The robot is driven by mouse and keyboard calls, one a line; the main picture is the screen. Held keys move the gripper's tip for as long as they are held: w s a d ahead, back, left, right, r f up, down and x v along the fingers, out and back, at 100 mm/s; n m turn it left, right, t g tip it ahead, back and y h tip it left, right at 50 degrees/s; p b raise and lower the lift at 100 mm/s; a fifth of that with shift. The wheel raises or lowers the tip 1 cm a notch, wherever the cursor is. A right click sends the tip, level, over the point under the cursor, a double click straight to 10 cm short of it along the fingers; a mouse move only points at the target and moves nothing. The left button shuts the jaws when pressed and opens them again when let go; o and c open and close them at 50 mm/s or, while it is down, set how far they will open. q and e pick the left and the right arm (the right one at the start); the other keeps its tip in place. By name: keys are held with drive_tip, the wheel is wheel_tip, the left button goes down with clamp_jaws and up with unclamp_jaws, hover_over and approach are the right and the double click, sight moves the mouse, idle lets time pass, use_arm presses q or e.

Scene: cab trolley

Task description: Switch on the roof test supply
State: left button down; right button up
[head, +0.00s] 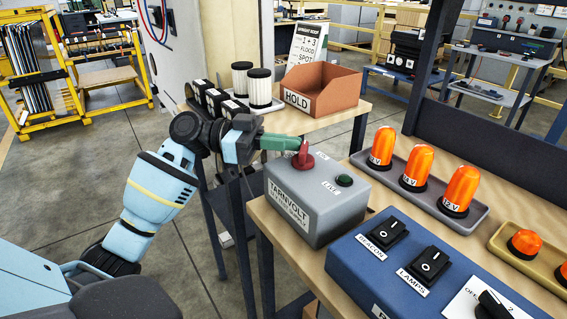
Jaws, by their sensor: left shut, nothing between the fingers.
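The roof test supply appears to be the grey box (325,213) labelled TARNVOLT, at the near left corner of the wooden bench. A red switch knob (303,159) stands up on its top, next to a LIVE label and a dark green lamp or button (344,181). My left gripper (293,144) is shut, with its green fingertips at the red knob's left side. They look to be touching it, but a small gap cannot be ruled out. The knob's base shows below the fingertips. My right gripper is out of view.
A blue switch box (395,270) with BEACON and LAMPS rockers sits in front. Orange lamps stand in a grey tray (470,222) behind; another orange lamp sits in a tan tray (518,258). A HOLD bin (325,88) and dark and white cylinders are on the table beyond.

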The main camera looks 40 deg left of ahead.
use_arm(q)
drive_tip(key=shift+w+d+f+b, duration=0.1)
drive_tip(key=shift+w+f+b, duration=0.05)
drive_tip(key=shift+w+b, duration=0.25)
drive_tip(key=v, duration=0.8)
drive_tip(key=shift+b, duration=0.3)
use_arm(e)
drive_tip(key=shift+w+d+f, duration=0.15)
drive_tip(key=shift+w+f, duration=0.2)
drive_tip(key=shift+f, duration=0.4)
use_arm(q)
drive_tip(key=shift+d, duration=0.15)
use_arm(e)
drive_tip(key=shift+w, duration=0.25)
